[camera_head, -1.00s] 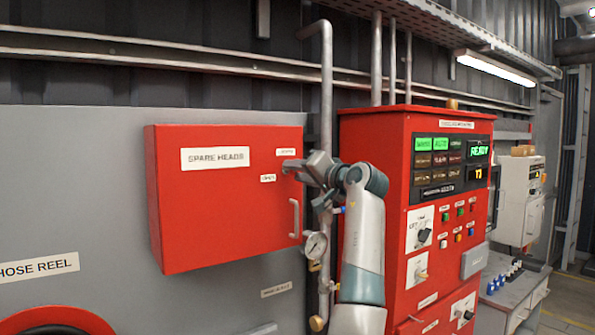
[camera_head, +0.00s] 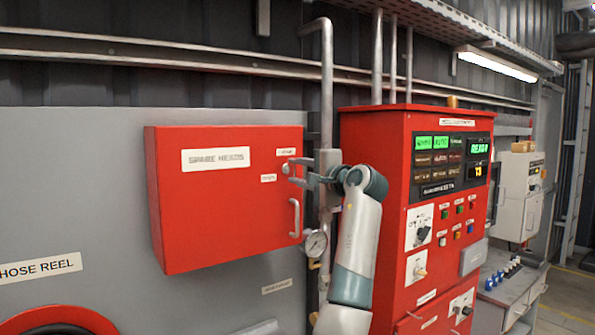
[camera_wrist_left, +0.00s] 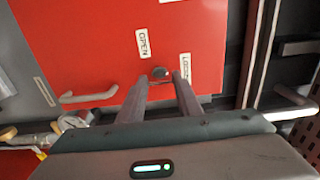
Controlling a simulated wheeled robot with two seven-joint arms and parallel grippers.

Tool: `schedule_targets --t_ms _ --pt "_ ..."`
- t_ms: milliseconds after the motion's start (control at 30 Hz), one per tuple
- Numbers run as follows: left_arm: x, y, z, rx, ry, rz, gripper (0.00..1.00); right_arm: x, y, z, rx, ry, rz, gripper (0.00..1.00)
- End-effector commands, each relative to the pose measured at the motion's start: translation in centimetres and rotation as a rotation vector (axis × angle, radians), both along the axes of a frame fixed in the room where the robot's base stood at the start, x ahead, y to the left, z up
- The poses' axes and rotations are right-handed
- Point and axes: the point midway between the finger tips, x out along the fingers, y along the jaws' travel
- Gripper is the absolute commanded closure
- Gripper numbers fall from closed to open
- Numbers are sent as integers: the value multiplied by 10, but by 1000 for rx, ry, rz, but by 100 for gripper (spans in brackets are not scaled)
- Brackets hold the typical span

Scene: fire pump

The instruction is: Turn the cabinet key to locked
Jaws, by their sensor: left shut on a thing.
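The red cabinet (camera_head: 220,225) marked SPARE HEADS hangs on the grey wall, its door shut flush. My left gripper (camera_head: 290,170) reaches its upper right from the right. In the left wrist view, the two fingers of my left gripper (camera_wrist_left: 161,80) are shut on the small round key (camera_wrist_left: 160,71), which is mostly hidden between the tips. The OPEN label (camera_wrist_left: 143,43) and the LOCKED label (camera_wrist_left: 185,67) sit either side of the key. The key's exact angle is hard to read. My right gripper is not in view.
The cabinet's door handle (camera_head: 295,218) is just below the key. A vertical pipe (camera_head: 327,90) and a pressure gauge (camera_head: 316,243) are close to my left arm. A red control panel (camera_head: 385,165) stands right of it.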

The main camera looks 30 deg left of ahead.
Motion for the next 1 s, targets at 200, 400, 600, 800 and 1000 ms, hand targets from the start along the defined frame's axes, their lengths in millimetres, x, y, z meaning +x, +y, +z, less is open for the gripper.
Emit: schedule_targets --t_ms 200,400,600,800,1000 --pt "1 -1 1 11 23 -2 91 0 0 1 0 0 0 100" --pt "0 -1 0 11 23 -2 91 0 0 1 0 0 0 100" --pt "0 -1 0 10 23 -1 50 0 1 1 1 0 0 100" --pt "0 0 0 9 22 -1 50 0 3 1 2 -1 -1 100" --pt "-1 -3 -1 10 22 -1 50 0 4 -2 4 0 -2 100"
